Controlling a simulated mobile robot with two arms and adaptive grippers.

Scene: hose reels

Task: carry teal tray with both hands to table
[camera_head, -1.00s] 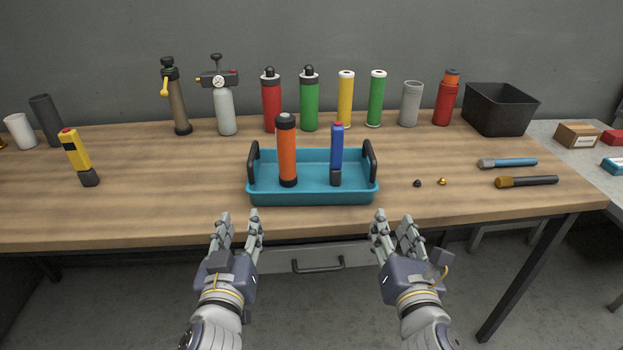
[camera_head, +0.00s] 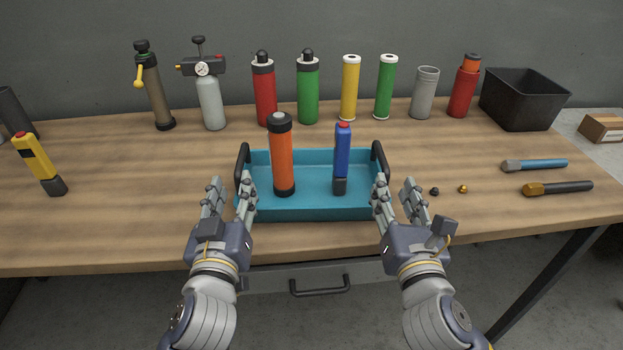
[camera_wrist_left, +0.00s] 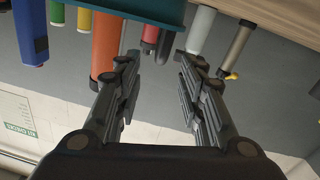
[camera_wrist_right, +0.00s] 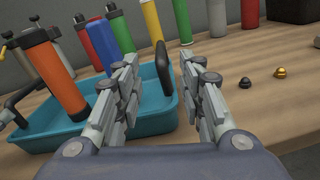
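The teal tray (camera_head: 310,213) sits on the wooden workbench and holds an orange cylinder (camera_head: 281,155) and a blue cylinder with a red top (camera_head: 342,155), both upright. It has black handles at its left end (camera_head: 242,162) and right end (camera_head: 380,160). My left gripper (camera_head: 229,185) is open at the tray's left end, close to the left handle; the tray also shows in the left wrist view (camera_wrist_left: 150,9). My right gripper (camera_head: 396,187) is open at the right end; in the right wrist view the right handle (camera_wrist_right: 163,69) appears ahead between the parted fingers. Neither gripper holds anything.
Bottles and cylinders stand along the back, including a grey bottle with a gauge (camera_head: 211,100). A black bin (camera_head: 524,100) is at back right. A yellow torch-like tool (camera_head: 40,163) stands left. Two small knobs (camera_head: 434,191) and two handled tools (camera_head: 558,188) lie right of the tray.

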